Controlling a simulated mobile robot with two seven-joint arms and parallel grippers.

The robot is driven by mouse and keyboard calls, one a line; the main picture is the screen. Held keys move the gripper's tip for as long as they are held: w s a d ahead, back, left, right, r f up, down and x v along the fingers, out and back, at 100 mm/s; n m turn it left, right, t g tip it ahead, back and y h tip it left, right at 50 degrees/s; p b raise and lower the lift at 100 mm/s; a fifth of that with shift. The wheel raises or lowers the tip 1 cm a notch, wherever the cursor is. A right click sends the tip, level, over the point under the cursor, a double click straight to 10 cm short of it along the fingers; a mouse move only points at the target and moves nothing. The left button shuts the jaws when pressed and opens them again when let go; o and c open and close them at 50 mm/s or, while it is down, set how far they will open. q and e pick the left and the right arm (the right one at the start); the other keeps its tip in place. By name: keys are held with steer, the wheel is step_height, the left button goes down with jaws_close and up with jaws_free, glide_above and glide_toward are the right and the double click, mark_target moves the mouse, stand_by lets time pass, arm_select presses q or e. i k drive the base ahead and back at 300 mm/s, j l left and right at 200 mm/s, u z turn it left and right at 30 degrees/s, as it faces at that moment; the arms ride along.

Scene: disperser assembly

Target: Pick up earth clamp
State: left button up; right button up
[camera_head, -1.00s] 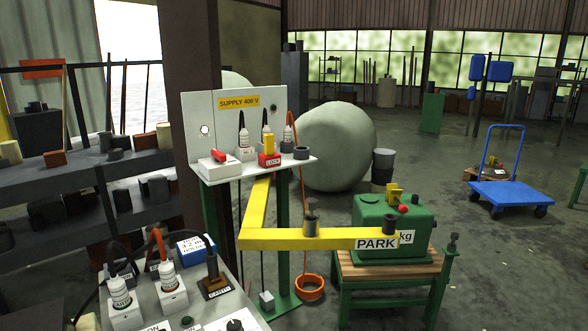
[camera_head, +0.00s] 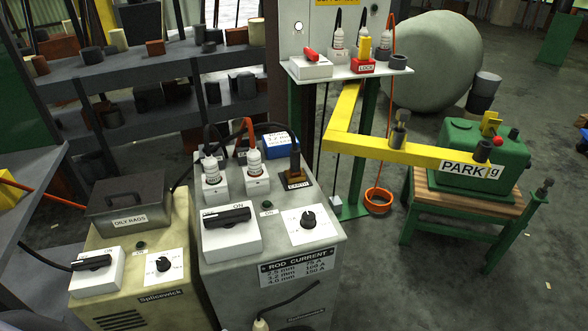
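A dark upright piece (camera_head: 295,158) stands on a small brown block with a label reading EARTH (camera_head: 296,183). It is at the back right corner of the grey welding machine's top (camera_head: 330,215). From its place and label I take it for the earth clamp, but its jaws are too small to make out. Neither of my grippers shows in the head view, and nothing is seen touching this piece.
White connectors (camera_head: 254,170), a blue box (camera_head: 281,146) and switches crowd the machine top. A yellow machine (camera_head: 130,240) with an oily rags box (camera_head: 127,198) stands left. Open floor lies at lower right.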

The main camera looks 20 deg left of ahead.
mark_target(295, 174)
steer(key=i+l, duration=0.2)
steer(key=l, duration=0.15)
steer(key=i+l, duration=0.15)
steer(key=l, duration=0.25)
steer(key=i+l, duration=0.2)
steer(key=l, duration=0.15)
steer(key=i+l+u, duration=0.1)
steer(key=l, duration=0.25)
steer(key=i+j, duration=0.1)
steer(key=j, duration=0.55)
steer(key=i, duration=0.05)
